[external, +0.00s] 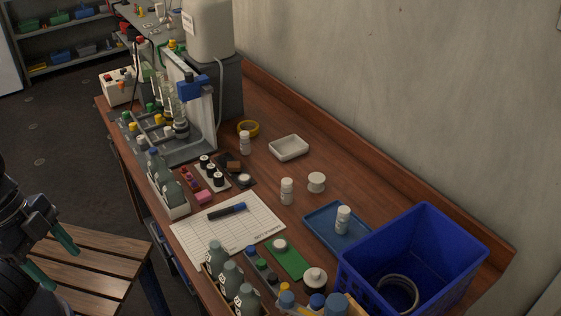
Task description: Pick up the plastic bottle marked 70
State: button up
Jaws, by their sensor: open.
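The number 70 cannot be read on any bottle from here. Three small white plastic bottles stand upright: one (244,143) near the yellow tape roll, one (287,191) mid-table, and one (343,220) on a blue tray (318,231). Several grey-green bottles (231,277) stand in a wooden holder at the front edge, and others (170,188) stand in a white box to the left. My gripper (62,269) is at the lower left with its teal fingers apart and empty. It is over the slatted stool, well away from the bottles.
A blue crate (455,255) holding a ring stands at the right end of the wooden workbench. A paper sheet (228,235) with a marker, a white dish (289,147) and a lab stand (195,105) are on the bench. The wooden stool (95,262) stands before the bench.

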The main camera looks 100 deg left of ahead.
jog(key=w+a+r+n+g, duration=0.1)
jog(key=w+a+r+n, duration=0.2)
jog(key=w+a, duration=0.55)
jog(key=w+a+r+n+g, duration=0.1)
jog(key=w+a+r+n, duration=0.2)
jog(key=w+a, duration=0.5)
jog(key=w+a+f+n, duration=0.1)
jog(key=w+a+n, duration=0.15)
jog(key=a, duration=0.55)
jog(key=w+a+f+n+y, duration=0.15)
jog(key=w+a, duration=0.25)
jog(key=a, duration=0.4)
jog(key=w+a+f+n+h, duration=0.1)
jog(key=w+a+f, duration=0.15)
jog(key=a, duration=0.55)
jog(key=n+g, duration=0.3)
jog(key=n, duration=0.5)
send_over(245, 134)
notch_tip(245, 134, down, 25)
jog(key=shift+f, duration=0.2)
notch_tip(245, 134, down, 5)
jog(key=shift+f, duration=0.2)
jog(key=shift+s+a+f, duration=0.1)
jog(key=shift+a+f, duration=0.05)
jog(key=shift+f, duration=1.15)
jog(key=shift+s+a+f, duration=0.1)
jog(key=shift+f, duration=1.2)
